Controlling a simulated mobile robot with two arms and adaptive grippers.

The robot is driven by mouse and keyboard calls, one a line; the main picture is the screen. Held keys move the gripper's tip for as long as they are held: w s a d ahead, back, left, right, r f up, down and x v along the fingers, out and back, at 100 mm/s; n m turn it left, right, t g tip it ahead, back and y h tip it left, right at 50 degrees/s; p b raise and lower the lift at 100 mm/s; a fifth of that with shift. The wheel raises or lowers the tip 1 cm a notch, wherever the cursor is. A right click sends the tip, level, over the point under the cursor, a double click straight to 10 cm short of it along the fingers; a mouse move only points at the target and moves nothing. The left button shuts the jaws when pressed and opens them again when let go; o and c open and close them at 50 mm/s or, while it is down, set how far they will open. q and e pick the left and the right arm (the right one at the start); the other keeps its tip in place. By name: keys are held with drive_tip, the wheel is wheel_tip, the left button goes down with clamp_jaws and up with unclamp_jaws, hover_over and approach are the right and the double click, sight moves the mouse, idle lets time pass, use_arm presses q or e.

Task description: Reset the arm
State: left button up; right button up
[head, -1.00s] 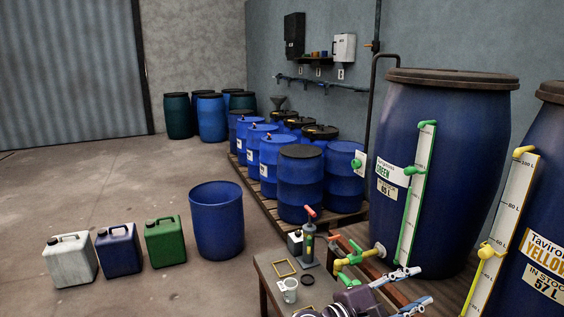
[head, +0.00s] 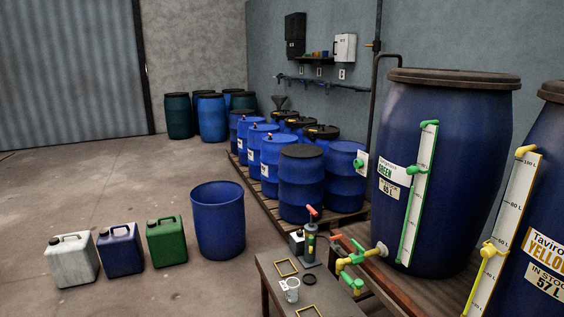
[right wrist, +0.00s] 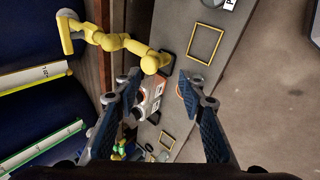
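My right gripper (right wrist: 159,76) shows in the right wrist view with its two dark blue fingers spread apart. Nothing is held between the fingertips. The fingers are over a narrow grey table (right wrist: 203,72). A white and orange item (right wrist: 148,104) shows beyond the gap between the fingers; I cannot tell exactly what it is. A yellow valve and pipe (right wrist: 118,42) lie at the upper left of that view. Neither gripper is in the head view.
The small table (head: 266,270) holds yellow square frames (head: 286,267), a clear cup (head: 292,290) and a dark red-topped device (head: 310,244). Large blue vats (head: 440,140) stand at the right. An open blue drum (head: 218,225) and jerrycans (head: 120,250) stand left on free floor.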

drive_tip(key=s+a+m+g+y, duration=0.1)
drive_tip(key=s+a+m+y, duration=0.6)
drive_tip(key=s, duration=0.6)
wheel_tip(320, 180, down, 26)
drive_tip(key=s+n+g+h, duration=0.1)
drive_tip(key=n, duration=0.2)
drive_tip(key=s+d+f+g, duration=0.1)
drive_tip(key=s+d+f, duration=0.1)
drive_tip(key=s+f, duration=1.5)
drive_tip(key=shift+s+g, duration=0.3)
drive_tip(key=shift+s, duration=0.1)
